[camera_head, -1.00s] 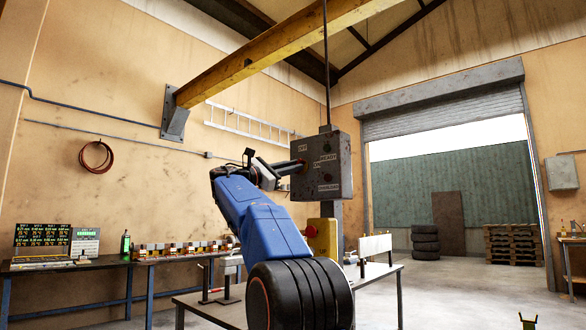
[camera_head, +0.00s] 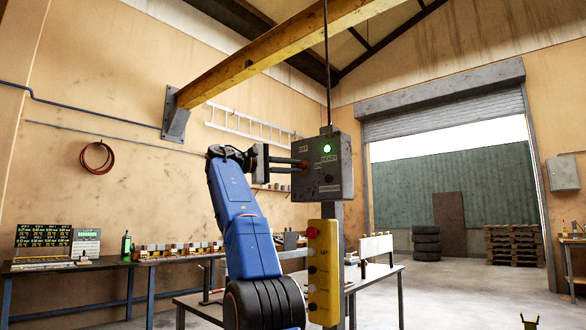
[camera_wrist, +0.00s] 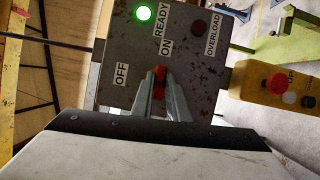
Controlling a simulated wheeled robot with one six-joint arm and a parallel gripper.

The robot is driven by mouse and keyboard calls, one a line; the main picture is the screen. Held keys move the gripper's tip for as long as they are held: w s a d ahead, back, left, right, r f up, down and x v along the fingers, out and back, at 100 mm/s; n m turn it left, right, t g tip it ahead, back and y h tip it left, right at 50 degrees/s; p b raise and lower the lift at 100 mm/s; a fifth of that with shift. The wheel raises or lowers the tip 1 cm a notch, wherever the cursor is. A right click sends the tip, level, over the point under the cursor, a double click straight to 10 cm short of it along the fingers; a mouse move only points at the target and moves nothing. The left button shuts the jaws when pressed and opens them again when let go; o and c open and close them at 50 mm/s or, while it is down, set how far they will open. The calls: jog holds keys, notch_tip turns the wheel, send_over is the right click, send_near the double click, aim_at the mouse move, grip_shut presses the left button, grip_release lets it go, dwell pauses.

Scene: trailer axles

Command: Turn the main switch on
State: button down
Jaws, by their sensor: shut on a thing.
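The grey switch box (camera_head: 338,178) hangs on a post beneath the yellow beam. The main switch's red handle (camera_wrist: 160,75) is between my fingertips in the wrist view, close to the ON label (camera_wrist: 166,46); the OFF label (camera_wrist: 121,74) is to its left. The fingers hide part of the handle. My gripper (camera_wrist: 162,90) is shut on the handle; in the head view its fingers (camera_head: 300,165) reach the box's left side. The READY lamp (camera_wrist: 143,13) glows green, also in the head view (camera_head: 327,148). The OVERLOAD lamp (camera_wrist: 198,27) is dark.
A yellow push-button pendant (camera_head: 322,270) with a red top button hangs just below the box. A workbench (camera_head: 180,308) stands behind my arm. Stacked tires (camera_head: 426,243) and pallets (camera_head: 513,245) are near the shutter door.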

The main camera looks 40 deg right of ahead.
jog(key=shift+f+m, duration=0.1)
jog(key=shift+m, duration=0.4)
jog(key=c, duration=1.7)
grip_release()
jog(key=shift+a, duration=0.1)
